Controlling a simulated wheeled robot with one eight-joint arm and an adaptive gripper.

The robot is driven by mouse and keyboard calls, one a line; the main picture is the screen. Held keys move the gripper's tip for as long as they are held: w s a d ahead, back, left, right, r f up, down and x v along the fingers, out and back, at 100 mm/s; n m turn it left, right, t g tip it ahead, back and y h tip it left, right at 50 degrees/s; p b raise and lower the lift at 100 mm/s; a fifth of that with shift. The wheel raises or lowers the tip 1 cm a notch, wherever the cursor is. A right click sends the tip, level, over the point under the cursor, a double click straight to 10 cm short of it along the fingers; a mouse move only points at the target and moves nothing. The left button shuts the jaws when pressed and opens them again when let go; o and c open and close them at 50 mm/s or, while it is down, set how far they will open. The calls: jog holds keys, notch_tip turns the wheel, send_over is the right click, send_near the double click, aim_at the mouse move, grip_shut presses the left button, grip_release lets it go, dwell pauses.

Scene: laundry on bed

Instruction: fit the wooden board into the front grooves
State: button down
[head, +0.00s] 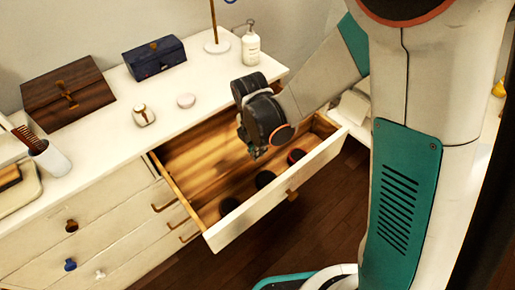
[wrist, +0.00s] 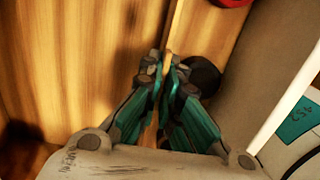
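The wooden board (wrist: 174,32) shows in the wrist view as a thin, pale upright edge running from the top between my fingertips. My gripper (wrist: 167,75) is closed on this edge, with a finger on each side. In the head view my gripper (head: 254,150) is down inside the open drawer (head: 275,205), near its middle. I cannot make out the board there; my gripper and arm are in the way. The front grooves are not distinguishable in either view, nor whether the board touches the drawer floor.
Dark round items (head: 265,178) lie along the drawer's front, and a red-topped one (head: 297,156) is at the right. One dark round item (wrist: 204,76) is close beside my fingers. The dresser top (head: 185,122) holds boxes, jars and a pump bottle (head: 250,47).

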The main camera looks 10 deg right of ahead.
jog(key=shift+f, duration=0.2)
jog(key=c, duration=1.7)
grip_release()
jog(key=shift+s+a+r, duration=0.1)
jog(key=shift+a+r, duration=0.05)
jog(key=shift+r, duration=1.7)
jog(key=shift+s+a+r, duration=0.1)
jog(key=shift+a+r, duration=0.05)
jog(key=shift+r, duration=1.7)
